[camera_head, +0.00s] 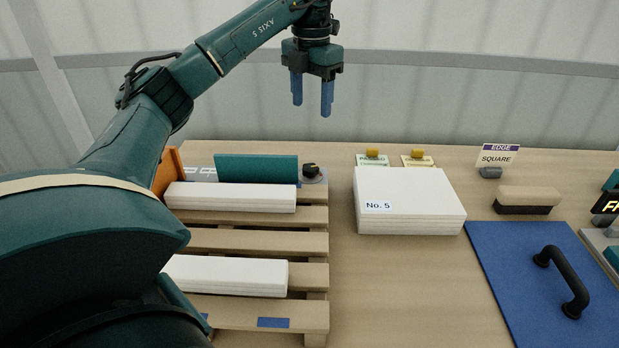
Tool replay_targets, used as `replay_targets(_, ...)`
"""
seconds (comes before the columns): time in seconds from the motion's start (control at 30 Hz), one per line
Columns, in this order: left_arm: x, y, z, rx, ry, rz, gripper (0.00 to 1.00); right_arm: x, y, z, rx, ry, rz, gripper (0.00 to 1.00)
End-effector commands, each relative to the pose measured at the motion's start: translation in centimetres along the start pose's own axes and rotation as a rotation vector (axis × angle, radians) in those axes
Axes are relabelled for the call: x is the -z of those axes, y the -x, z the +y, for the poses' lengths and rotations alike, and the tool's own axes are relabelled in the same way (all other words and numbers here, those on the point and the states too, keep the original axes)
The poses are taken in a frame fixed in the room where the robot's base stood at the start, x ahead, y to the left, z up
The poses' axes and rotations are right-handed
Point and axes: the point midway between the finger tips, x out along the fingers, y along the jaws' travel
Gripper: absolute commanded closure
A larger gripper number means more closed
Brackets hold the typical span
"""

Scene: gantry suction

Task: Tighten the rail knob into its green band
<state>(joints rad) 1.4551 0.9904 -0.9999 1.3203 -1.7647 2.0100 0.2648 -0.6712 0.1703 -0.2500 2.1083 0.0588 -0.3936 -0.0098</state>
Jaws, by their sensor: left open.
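A small black knob (311,169) stands on a grey round plate at the right end of an upright teal rail (256,168), at the pallet's back edge. It is too small here for me to make out a green band or where the knob points against one. My left gripper (312,108) has two blue fingers pointing down, apart and empty. It hangs in the air above and behind the knob in the picture, touching nothing. My right gripper does not show.
A wooden pallet (258,240) bears two white board stacks. A white stack marked No. 5 (408,192) lies right of it.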

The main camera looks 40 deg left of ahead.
Motion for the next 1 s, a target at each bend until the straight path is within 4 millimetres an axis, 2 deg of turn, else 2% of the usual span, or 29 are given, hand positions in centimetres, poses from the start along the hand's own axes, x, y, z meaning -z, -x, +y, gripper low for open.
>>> replay_targets(0.03, 0.0, -1.6, 0.0, 0.0, 0.001, 0.0, 0.43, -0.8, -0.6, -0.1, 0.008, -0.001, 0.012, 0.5)
replay_targets(0.33, 0.0, -3.8, 0.0, 0.001, 0.0, 0.003, 0.43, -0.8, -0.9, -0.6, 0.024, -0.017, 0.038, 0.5)
replay_targets(0.43, 0.1, -5.7, 0.0, 0.001, 0.0, 0.005, 0.43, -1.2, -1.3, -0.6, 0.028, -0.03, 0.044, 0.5)
replay_targets(0.8, 0.1, -12.7, 0.1, -0.001, 0.001, 0.004, 0.43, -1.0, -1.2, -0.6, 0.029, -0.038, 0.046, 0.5)
replay_targets(1.0, 0.1, -14.8, 0.1, -0.001, 0.001, 0.001, 0.43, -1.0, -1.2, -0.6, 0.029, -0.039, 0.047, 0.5)
